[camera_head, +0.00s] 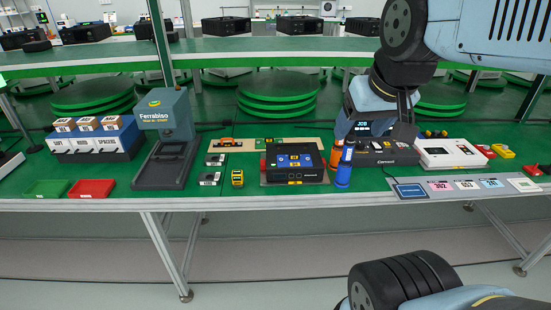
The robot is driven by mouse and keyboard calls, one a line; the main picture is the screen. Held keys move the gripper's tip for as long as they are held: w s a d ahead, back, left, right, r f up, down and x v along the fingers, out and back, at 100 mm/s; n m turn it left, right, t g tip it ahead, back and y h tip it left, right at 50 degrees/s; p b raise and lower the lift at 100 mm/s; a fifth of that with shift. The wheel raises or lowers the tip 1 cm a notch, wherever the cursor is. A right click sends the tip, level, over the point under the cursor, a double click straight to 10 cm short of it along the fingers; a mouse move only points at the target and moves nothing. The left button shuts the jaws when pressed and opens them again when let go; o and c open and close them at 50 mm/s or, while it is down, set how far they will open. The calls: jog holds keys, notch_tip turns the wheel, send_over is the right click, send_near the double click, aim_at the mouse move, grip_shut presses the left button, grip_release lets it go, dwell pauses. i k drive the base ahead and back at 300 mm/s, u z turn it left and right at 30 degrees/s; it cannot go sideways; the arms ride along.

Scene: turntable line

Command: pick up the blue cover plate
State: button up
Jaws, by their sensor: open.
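A flat blue plate (294,161) with small light and yellow marks lies on top of a black unit (296,176) at the middle of the green bench; I take it for the blue cover plate. My gripper (377,128) hangs at the end of my arm, right of the plate and above it in the picture, apart from it. It overlaps a black device with a small lit display. Its fingers are small and hard to make out, but it is open, and I see nothing held.
Orange (336,154) and blue (344,166) cylinders stand just right of the black unit. A white device (449,153) stands further right. A grey Ferrabiso press (166,140) stands left. Green (46,188) and red (91,188) trays lie at the front left.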

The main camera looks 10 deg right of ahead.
aim_at(290, 160)
jog(key=z, duration=1.35)
jog(key=k, duration=0.85)
jog(key=u, duration=1.1)
jog(key=i, duration=1)
